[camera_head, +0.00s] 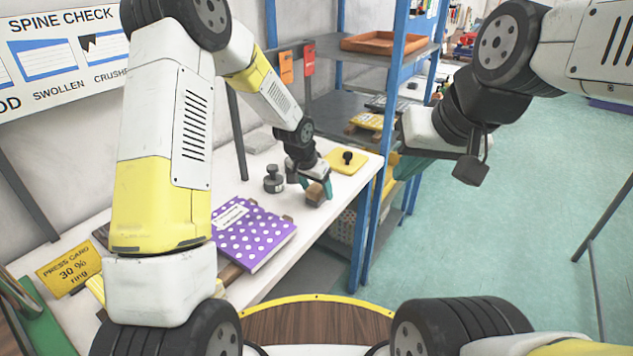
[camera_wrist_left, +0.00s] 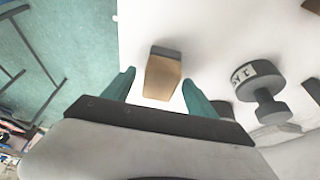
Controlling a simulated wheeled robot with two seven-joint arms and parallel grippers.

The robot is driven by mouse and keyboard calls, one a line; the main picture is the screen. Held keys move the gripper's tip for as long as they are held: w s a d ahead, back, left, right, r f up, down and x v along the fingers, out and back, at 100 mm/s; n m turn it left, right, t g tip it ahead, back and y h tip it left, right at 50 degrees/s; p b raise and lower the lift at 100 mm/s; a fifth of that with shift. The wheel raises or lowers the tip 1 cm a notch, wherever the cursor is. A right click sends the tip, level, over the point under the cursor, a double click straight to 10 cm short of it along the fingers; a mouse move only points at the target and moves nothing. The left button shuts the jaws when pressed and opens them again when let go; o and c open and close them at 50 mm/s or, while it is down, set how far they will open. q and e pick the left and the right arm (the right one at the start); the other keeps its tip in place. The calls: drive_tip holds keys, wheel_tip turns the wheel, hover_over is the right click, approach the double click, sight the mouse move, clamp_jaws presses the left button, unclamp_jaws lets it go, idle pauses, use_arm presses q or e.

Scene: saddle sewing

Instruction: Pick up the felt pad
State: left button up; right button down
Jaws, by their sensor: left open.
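A small tan block with a grey end, which looks like the felt pad (camera_head: 315,194), lies on the white table. In the left wrist view the block (camera_wrist_left: 163,75) sits between the two teal fingers of my left gripper (camera_wrist_left: 158,80), with gaps on both sides. My left gripper (camera_head: 315,186) is open around or just above it in the head view; the exact height is unclear. My right gripper (camera_head: 408,166) hangs over the floor at the right, away from the table; only part of its teal fingers shows.
A grey knobbed weight (camera_head: 274,181) stands just left of my left gripper, and a yellow plate with a black knob (camera_head: 346,161) lies behind it. A purple dotted book (camera_head: 252,232) lies nearer. A blue-posted shelf (camera_head: 386,110) rises past the table's right end.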

sight(317, 188)
use_arm(q)
drive_tip(key=shift+c, duration=0.5)
clamp_jaws()
drive_tip(key=shift+r, duration=0.1)
drive_tip(key=shift+r, duration=0.3)
drive_tip(key=r, duration=0.3)
drive_tip(key=shift+s+d, duration=0.15)
drive_tip(key=shift+s, duration=0.15)
drive_tip(key=s+d+r, duration=0.1)
drive_tip(key=s+d, duration=0.2)
drive_tip(key=s, duration=1.2)
